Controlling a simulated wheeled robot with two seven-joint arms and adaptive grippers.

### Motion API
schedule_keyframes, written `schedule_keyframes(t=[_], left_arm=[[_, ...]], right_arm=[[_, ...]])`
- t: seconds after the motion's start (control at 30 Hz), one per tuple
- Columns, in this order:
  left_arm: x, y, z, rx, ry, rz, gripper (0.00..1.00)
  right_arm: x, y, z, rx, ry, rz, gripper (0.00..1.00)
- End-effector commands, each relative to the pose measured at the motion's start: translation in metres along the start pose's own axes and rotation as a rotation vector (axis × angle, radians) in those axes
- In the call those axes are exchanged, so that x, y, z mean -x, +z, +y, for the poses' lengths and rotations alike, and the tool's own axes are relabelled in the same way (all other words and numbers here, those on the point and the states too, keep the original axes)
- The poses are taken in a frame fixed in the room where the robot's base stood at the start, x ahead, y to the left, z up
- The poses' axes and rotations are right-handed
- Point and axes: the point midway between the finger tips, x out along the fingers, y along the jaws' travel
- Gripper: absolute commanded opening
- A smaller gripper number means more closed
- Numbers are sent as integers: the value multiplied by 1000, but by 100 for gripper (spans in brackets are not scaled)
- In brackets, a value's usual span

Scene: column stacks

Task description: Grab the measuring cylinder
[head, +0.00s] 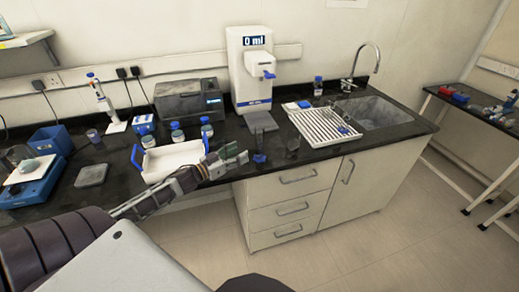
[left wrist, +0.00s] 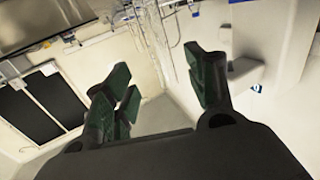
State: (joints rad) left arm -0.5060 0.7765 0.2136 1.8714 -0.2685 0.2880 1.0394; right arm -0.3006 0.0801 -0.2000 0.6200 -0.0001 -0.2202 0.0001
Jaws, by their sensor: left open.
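A small clear vessel with a blue base (head: 259,157) stands near the front edge of the black counter, in front of the white dispenser; it looks like the measuring cylinder, but its clear body is hard to make out. My left gripper (head: 238,156) is just left of it, apart from it, open and empty. Clear glass shapes (left wrist: 160,30) show beyond the fingertips, too blurred to name. My right gripper is not in view.
A dark clear beaker (head: 293,144) stands to the right, beside the white drying rack (head: 318,127). A white tray with blue handles (head: 172,160) lies left of the gripper. The white dispenser (head: 249,75) reads 0 ml. The sink (head: 375,112) is at right.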

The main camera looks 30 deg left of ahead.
Motion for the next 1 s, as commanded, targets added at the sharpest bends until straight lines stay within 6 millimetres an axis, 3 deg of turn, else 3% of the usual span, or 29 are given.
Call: schedule_keyframes(t=[1.0], left_arm=[[-59, 0, 0, -1, 0, 0, 56]], right_arm=[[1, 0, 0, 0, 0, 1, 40]])
